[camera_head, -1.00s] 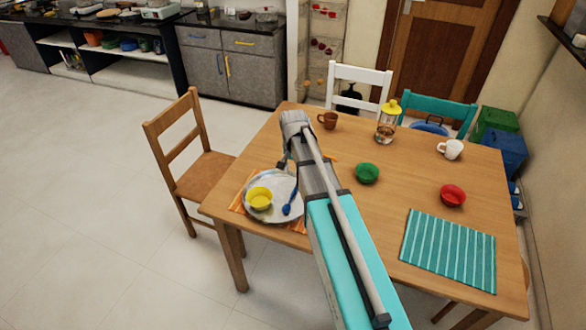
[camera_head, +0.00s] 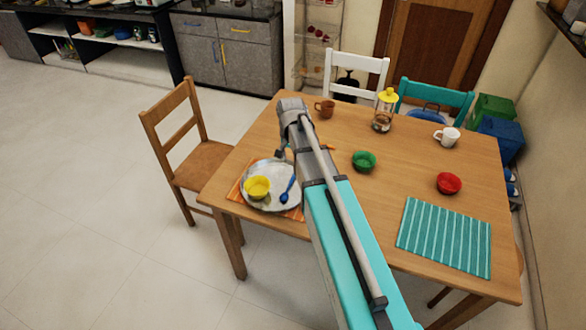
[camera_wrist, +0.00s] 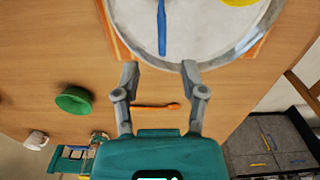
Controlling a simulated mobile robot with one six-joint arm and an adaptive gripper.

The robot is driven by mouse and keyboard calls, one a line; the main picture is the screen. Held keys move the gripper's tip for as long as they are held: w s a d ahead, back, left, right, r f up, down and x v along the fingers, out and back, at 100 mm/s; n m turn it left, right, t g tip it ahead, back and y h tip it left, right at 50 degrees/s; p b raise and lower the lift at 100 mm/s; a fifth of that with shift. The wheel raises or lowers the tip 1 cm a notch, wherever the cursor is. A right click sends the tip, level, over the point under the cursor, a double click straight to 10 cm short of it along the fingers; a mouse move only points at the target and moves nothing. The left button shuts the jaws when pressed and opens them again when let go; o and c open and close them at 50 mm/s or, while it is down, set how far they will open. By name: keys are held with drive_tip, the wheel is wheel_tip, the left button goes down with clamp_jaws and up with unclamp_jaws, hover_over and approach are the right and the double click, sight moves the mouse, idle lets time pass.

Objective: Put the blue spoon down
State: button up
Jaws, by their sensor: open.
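The blue spoon (camera_head: 287,190) lies on the silver-grey plate (camera_head: 268,204), to the right of the yellow bowl (camera_head: 257,187). In the wrist view the blue spoon (camera_wrist: 161,30) shows at the top on the plate (camera_wrist: 205,40), with its far end cut off by the frame. My gripper (camera_wrist: 160,72) is open with its fingers apart and nothing held between them. Its fingertips appear near the plate's rim, clear of the spoon. In the head view my arm hides most of the gripper.
An orange spoon-like utensil (camera_wrist: 155,106) shows between the finger bases, apparently on the table. The plate sits on an orange striped mat (camera_head: 237,192). A green bowl (camera_head: 364,161), red bowl (camera_head: 448,183) and teal mat (camera_head: 445,238) lie right of my arm.

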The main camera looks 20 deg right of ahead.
drive_tip(key=s+a+n, duration=0.2)
drive_tip(key=s+n, duration=0.4)
drive_tip(key=s, duration=1)
drive_tip(key=shift+n, duration=0.4)
